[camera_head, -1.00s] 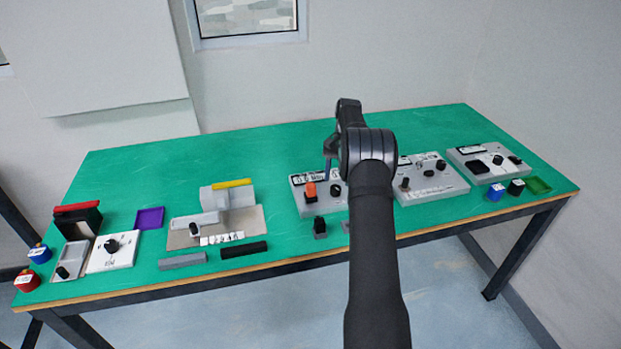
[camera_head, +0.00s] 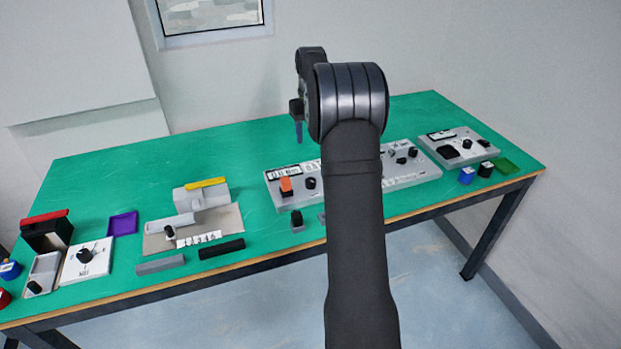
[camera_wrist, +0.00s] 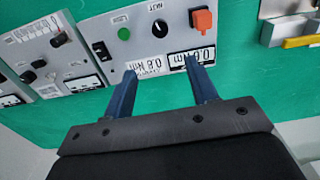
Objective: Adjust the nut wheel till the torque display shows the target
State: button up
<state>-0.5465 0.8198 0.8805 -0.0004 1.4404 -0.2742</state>
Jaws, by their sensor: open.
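The nut wheel (camera_wrist: 158,31) is a black round knob with a white pointer, under the label NUT on a grey panel (camera_wrist: 110,50) in the wrist view. The torque display (camera_wrist: 192,57) appears upside down and seems to read 0.0 N m. A label beside it (camera_wrist: 150,66) appears to read 0.8 N m. In the head view the wheel (camera_head: 310,183) stands right of an orange block (camera_head: 286,184). My gripper (camera_wrist: 160,66) is open and empty, its blue fingers apart over the panel's display edge. In the head view it hangs above the table (camera_head: 299,135), clear of the wheel.
A green button (camera_wrist: 124,33) and an orange block (camera_wrist: 201,20) flank the wheel. More knobs stand on a neighbouring panel (camera_head: 425,172). Green table (camera_head: 130,175) is free behind the panels.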

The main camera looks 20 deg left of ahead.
aim_at(311, 184)
notch_tip(311, 184, down, 17)
jog(key=shift+f, duration=0.1)
dwell(0.3)
jog(key=c, duration=1)
